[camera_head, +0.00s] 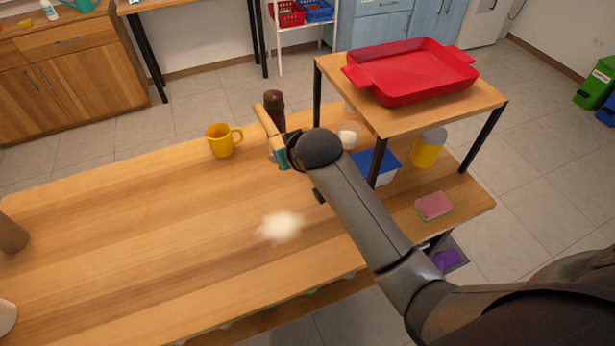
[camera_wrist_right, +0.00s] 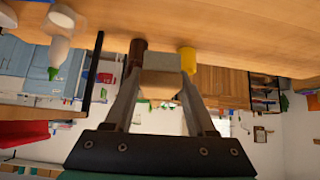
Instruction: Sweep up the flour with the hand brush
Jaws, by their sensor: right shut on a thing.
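The flour (camera_head: 280,226) is a small white pile on the bare middle of the wooden table. My right gripper (camera_head: 277,150) is beyond the flour, toward the table's far edge, and is shut on the hand brush (camera_head: 266,121). The brush has a light wooden handle that sticks up and to the left of the gripper. In the right wrist view, the brush (camera_wrist_right: 160,82) sits between the two fingertips (camera_wrist_right: 160,92). My arm hides part of the brush in the head view, and its bristles are hard to make out. My left gripper is not in view.
A raised shelf (camera_head: 410,122) with a red tray (camera_head: 412,72) is at the right. A pink sponge (camera_head: 434,206) lies below it.

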